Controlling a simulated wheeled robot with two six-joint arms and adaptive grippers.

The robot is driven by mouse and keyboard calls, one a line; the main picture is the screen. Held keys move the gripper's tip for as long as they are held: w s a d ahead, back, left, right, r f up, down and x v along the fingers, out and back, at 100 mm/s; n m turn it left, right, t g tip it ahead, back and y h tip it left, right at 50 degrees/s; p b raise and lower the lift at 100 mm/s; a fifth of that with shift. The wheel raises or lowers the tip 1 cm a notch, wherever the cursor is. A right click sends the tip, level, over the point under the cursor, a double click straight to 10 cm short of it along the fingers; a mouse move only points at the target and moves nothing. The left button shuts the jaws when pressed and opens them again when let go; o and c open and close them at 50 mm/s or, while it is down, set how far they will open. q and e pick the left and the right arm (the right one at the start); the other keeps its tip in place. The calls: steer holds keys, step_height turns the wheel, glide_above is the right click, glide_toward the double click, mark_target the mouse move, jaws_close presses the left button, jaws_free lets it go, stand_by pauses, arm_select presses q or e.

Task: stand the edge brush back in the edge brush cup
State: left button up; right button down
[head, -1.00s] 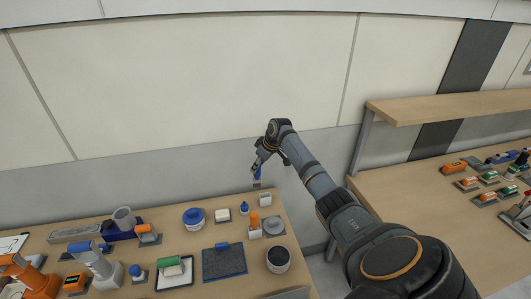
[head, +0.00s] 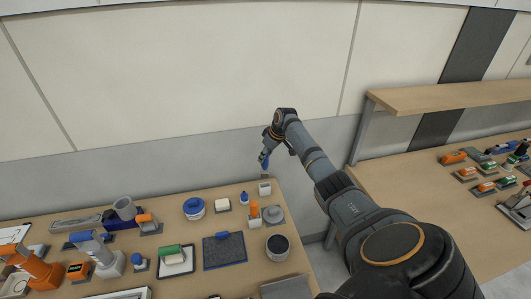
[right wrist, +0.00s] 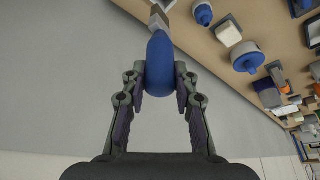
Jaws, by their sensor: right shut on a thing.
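The edge brush (head: 265,161) has a blue handle and hangs upright, bristle end down, in my right gripper (head: 267,151). That gripper is shut on the handle. In the right wrist view the blue handle (right wrist: 159,62) sits between the two fingers, with the pale metal collar beyond it at the top edge. A small whitish block-like cup (head: 265,189), which looks like the edge brush cup, stands at the table's back right corner. The brush's lower end is right above it or at its mouth; I cannot tell if it is inside. My left gripper is not in view.
A dark-mouthed pot (head: 277,247) stands nearer. The wall is close behind. A second table (head: 400,190) lies to the right, past a gap.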

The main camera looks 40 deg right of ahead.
mark_target(267, 170)
steer(key=shift+f+b, duration=0.55)
steer(key=shift+f, duration=1.15)
steer(key=shift+p, duration=0.55)
steer(key=shift+f+b, duration=2.4)
steer(key=shift+f, duration=0.9)
steer(key=c, duration=1)
jaws_free()
steer(key=shift+o, duration=0.2)
